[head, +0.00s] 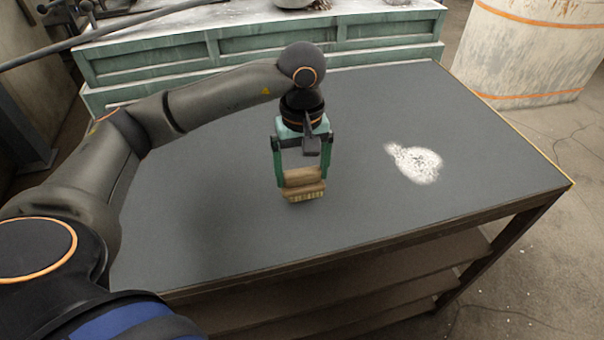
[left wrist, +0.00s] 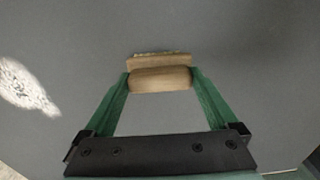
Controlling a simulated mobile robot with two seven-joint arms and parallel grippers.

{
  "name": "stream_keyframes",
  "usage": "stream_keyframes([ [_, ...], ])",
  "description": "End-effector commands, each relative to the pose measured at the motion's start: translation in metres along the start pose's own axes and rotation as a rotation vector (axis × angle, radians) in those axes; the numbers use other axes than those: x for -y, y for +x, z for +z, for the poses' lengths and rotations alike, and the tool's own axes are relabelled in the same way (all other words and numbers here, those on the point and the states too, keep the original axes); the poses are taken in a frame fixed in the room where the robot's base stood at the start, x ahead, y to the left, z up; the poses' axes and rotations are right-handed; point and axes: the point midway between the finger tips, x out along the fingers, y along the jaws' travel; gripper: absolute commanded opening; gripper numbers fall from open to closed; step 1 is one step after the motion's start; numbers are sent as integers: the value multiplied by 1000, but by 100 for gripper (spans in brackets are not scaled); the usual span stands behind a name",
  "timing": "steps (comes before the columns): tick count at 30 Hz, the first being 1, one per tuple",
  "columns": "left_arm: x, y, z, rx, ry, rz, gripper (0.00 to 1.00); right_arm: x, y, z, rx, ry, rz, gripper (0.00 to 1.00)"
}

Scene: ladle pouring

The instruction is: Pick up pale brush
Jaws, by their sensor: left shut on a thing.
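The pale brush (head: 303,187) has a light wooden handle and a block with short pale bristles below it. My left gripper (head: 301,177) points down over the dark table and is shut on the brush's handle, one green finger at each end. In the left wrist view, the handle (left wrist: 160,79) sits between the two green fingertips of the left gripper (left wrist: 160,82), with the block just beyond it. Whether the bristles touch the table is hard to tell. My right gripper is not in view.
The dark grey table (head: 220,220) is mostly clear. A patch of white powder (head: 414,162) lies on it to the right, also seen in the left wrist view (left wrist: 24,86). A green cabinet (head: 270,47) stands behind the table. A pale drum with orange bands (head: 525,50) stands at the back right.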

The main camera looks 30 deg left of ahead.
Motion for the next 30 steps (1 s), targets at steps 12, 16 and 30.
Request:
stream_keyframes([
  [12, -5, -76, 39, -7, 8, 8, 33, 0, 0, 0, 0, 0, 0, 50],
  [16, -8, -94, 68, -6, 10, 6, 33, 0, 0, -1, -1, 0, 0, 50],
  [30, -13, -123, 138, -1, 1, 2, 33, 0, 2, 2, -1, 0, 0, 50],
])
